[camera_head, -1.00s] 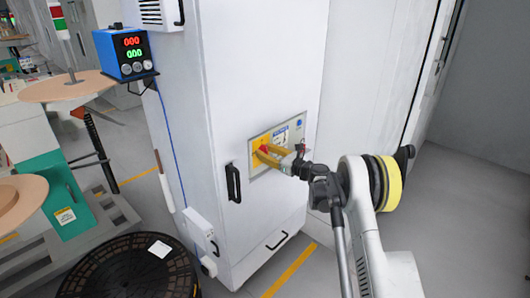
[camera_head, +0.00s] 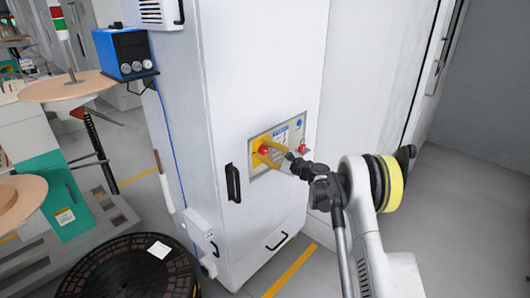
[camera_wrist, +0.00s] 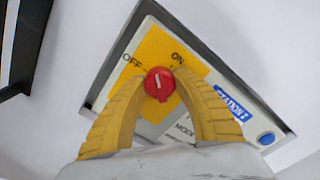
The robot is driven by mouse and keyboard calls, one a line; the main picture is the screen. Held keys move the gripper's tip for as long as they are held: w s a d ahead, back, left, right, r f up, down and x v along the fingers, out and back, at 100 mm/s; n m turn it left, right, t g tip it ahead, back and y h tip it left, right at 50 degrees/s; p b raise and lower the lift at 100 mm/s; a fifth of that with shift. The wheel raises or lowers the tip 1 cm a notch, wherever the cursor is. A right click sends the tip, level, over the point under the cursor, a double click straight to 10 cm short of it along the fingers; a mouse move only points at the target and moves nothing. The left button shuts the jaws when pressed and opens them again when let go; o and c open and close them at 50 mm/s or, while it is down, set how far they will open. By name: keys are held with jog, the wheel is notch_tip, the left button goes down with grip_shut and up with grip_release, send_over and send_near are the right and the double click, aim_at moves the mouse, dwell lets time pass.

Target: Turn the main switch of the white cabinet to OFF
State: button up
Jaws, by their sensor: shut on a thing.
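The white cabinet (camera_head: 265,75) has a grey control panel (camera_head: 298,130) on its front. The main switch is a round red knob (camera_wrist: 160,84) with a white line, on a yellow plate (camera_wrist: 163,48) marked OFF at the upper left and ON at the upper right in the wrist view. The knob's white line leans slightly up and left, towards the OFF side; its exact stop is hard to tell. The knob also shows in the head view (camera_head: 263,149). My gripper (camera_wrist: 161,88) is shut on the knob, with one yellow finger on each side.
A blue box (camera_head: 124,53) with dark displays sits on a bracket at the cabinet's left. A black handle (camera_head: 232,183) is left of the panel. A black round platform (camera_head: 125,275) stands at the lower left. The floor at right is clear.

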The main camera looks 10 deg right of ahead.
jog(key=shift+n, duration=0.5)
jog(key=o, duration=1.2)
jog(key=v, duration=1.2)
